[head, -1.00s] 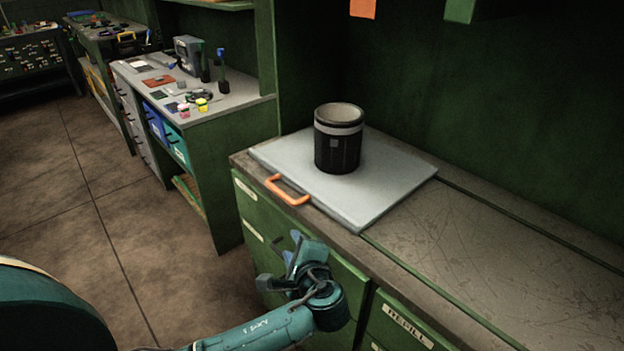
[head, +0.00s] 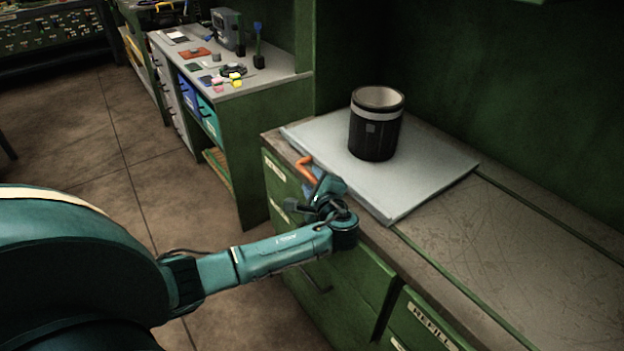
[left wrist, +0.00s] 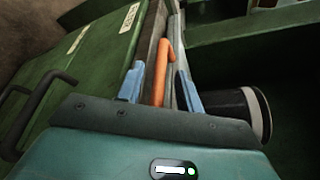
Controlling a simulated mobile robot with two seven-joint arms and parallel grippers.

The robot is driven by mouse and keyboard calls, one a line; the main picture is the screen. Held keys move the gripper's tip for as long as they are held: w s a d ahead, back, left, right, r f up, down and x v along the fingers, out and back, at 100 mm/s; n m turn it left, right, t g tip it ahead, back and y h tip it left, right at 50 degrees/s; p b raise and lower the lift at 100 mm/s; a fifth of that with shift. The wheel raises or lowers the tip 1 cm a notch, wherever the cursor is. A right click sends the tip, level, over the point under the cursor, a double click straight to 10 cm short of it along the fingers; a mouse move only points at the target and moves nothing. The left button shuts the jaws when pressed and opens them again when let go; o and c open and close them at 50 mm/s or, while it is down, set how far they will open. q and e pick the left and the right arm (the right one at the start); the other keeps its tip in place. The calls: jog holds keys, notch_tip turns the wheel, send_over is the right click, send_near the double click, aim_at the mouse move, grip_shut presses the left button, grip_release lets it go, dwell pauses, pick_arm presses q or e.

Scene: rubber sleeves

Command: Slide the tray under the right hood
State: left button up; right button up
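The light grey tray (head: 430,178) lies flat on the worktop, with a black canister (head: 375,135) with a pale band and rim upright on it. The tray's orange handle (head: 304,168) is at its left front edge, partly hidden by my left gripper (head: 318,184). In the left wrist view the handle (left wrist: 161,70) stands between the two blue fingers of my left gripper (left wrist: 160,86), with gaps on both sides, so the fingers look open around it. The canister (left wrist: 230,110) shows there too, right of the fingers. My right gripper is out of view. I cannot make out a hood.
The scratched worktop (head: 510,260) right of the tray is bare, with thin rails along it. Green drawers (head: 345,285) are below the front edge. A side bench (head: 262,82) with small tools and pots stands at the back left.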

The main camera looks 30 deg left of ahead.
pick_arm(q)
jog(key=shift+x, duration=0.85)
jog(key=shift+c, duration=0.3)
grip_shut()
